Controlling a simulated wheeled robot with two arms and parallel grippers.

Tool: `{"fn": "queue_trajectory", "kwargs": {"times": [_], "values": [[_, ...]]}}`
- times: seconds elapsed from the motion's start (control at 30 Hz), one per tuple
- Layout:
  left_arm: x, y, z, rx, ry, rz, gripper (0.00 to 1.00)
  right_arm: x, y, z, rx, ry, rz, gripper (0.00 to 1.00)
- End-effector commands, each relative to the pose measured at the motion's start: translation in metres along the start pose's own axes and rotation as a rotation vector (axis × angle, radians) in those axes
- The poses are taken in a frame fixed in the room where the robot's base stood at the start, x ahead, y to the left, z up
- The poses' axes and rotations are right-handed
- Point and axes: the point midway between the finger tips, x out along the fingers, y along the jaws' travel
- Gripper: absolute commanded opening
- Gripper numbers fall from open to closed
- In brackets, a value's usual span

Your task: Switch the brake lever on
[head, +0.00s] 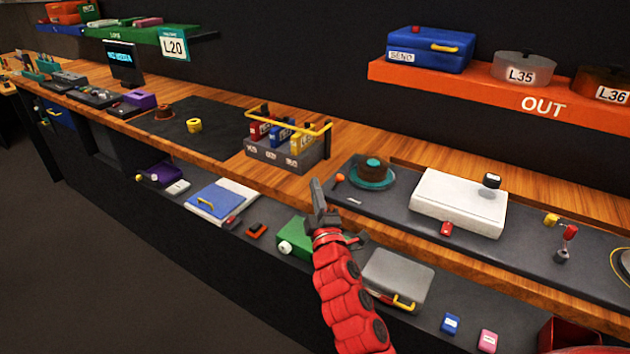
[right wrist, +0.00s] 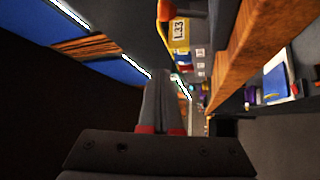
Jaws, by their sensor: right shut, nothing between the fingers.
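My right gripper (head: 319,200) is in the middle of the head view, at the end of my red arm, pointing up and away. Its grey fingers are shut with nothing between them; they also show shut in the right wrist view (right wrist: 163,100). A small upright lever with a red knob (head: 570,232) stands on the dark panel at the far right, well apart from the gripper. Another small stick with an orange ball (head: 340,178) is near the fingertips. No readable label tells which is the brake lever. My left gripper is not in view.
A white box (head: 459,201) and a brown round thing on a teal dish (head: 373,172) stand on the upper panel. A caddy with a yellow handle (head: 322,126) is behind the gripper. The lower shelf holds a grey case (head: 398,277). An orange OUT shelf (head: 460,92) hangs above.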

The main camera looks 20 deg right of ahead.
Motion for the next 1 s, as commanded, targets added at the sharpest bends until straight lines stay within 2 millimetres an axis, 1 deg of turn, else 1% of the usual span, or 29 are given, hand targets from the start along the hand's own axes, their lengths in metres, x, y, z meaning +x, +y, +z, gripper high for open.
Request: {"fn": "queue_trajectory", "kwargs": {"times": [0.03,0.1,0.2,0.3,0.43,0.83,0.93,0.97,1.0], "values": [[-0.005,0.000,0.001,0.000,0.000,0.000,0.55,-0.014,-0.004,0.000,0.000,0.001,0.000,0.00],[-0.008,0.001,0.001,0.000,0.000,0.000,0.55,-0.029,-0.009,0.002,-0.002,-0.002,-0.004,0.00],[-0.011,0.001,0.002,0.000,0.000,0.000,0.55,-0.046,-0.009,0.000,0.000,-0.001,0.000,0.00],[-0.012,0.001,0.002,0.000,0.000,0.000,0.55,-0.056,-0.010,0.000,-0.001,-0.002,-0.001,0.00],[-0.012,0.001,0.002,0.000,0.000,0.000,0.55,-0.059,-0.009,0.000,0.000,-0.001,0.001,0.00],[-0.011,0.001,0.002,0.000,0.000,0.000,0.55,-0.059,-0.009,-0.001,0.002,0.002,0.000,0.00],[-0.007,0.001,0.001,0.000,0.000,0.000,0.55,-0.060,-0.012,-0.010,0.031,0.046,0.000,0.00],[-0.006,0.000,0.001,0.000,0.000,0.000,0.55,-0.061,-0.014,-0.015,0.051,0.070,-0.001,0.00],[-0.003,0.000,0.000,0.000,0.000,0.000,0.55,-0.063,-0.017,-0.025,0.087,0.115,0.000,0.00]]}}
